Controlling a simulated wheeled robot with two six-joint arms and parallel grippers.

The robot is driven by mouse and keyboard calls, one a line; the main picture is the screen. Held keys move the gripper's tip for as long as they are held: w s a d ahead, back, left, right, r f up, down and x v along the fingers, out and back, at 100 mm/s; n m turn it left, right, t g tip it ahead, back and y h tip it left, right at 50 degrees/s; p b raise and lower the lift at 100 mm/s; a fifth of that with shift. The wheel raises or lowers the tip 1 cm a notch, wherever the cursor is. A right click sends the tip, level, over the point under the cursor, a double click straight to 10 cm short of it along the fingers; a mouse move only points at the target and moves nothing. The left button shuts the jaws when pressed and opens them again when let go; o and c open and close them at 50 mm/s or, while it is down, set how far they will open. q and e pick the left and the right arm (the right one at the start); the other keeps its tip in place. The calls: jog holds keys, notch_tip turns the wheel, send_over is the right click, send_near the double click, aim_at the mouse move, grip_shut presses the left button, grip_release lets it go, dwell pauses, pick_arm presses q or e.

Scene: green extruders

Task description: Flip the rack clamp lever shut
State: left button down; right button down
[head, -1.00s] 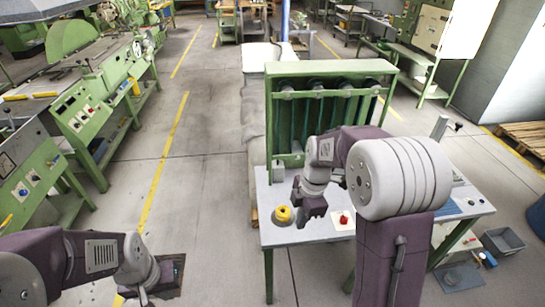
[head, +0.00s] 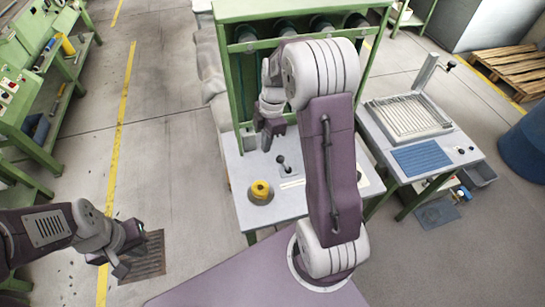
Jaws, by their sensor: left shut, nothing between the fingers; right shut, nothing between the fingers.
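The green rack (head: 240,12) holds several dark cylinders behind a front bar at the back of a grey-topped table (head: 237,207). A small dark lever with a knob (head: 282,160) stands upright on the tabletop; I cannot tell whether it is the rack's clamp lever. My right gripper (head: 268,142) is shut and empty, pointing down in front of the rack's lower part, just left of and behind this lever. My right arm hides much of the rack's right side and the table. My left gripper (head: 128,268) is shut and empty, low at the left over the floor.
A yellow round knob (head: 261,189) sits on the table's front left. A second bench (head: 428,180) with a ribbed tray (head: 408,117) and an upright post stands right. A pallet (head: 508,70) lies beyond. Open floor (head: 185,160) lies left of the table.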

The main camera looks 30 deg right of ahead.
aim_at(284, 164)
notch_tip(284, 164, down, 9)
jog(key=d+p, duration=0.1)
jog(key=d, duration=0.1)
jog(key=shift+s+d, duration=0.2)
jog(key=shift+f, duration=0.1)
jog(key=shift+w, duration=0.1)
dwell(0.3)
